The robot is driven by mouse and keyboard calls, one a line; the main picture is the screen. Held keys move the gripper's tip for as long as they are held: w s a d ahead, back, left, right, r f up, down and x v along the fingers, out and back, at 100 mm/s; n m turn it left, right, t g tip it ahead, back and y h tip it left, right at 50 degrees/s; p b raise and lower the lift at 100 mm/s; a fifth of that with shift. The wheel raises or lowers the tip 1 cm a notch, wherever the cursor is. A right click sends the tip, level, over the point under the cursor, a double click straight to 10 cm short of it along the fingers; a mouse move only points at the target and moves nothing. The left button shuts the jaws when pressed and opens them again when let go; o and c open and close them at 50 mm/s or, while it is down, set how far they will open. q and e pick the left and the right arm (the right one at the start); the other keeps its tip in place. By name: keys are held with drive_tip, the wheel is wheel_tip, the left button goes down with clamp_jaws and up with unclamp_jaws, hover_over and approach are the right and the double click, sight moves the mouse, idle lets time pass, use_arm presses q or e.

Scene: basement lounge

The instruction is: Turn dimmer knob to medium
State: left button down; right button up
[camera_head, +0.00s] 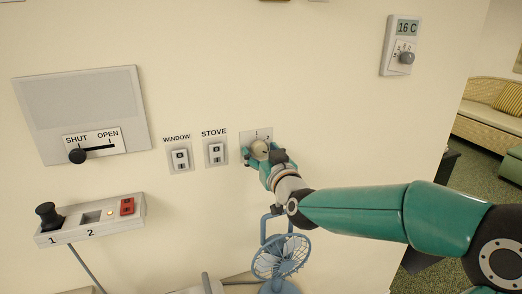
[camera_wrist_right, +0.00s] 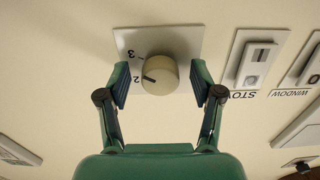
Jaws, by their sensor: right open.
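The dimmer knob (camera_wrist_right: 161,73) is a round beige knob on a white wall plate (camera_wrist_right: 185,38). In the wrist view its dark pointer mark is at the side facing the number 2, with 3 printed beside it. In the head view the knob (camera_head: 260,149) is partly covered by my right gripper (camera_head: 266,156). The right gripper also shows in the wrist view (camera_wrist_right: 160,86), open, with one finger on each side of the knob and a gap visible on both sides. My left gripper is not in view.
The stove switch (camera_head: 216,152) and window switch (camera_head: 180,158) are left of the knob. A slider panel (camera_head: 85,95) and a socket strip (camera_head: 90,220) are farther left. A blue fan (camera_head: 280,257) stands below my right forearm. A thermostat (camera_head: 401,45) is at upper right.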

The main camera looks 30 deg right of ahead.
drive_tip(key=c, duration=1.1)
drive_tip(key=shift+c, duration=0.2)
drive_tip(key=shift+n, duration=0.3)
drive_tip(key=n, duration=1.1)
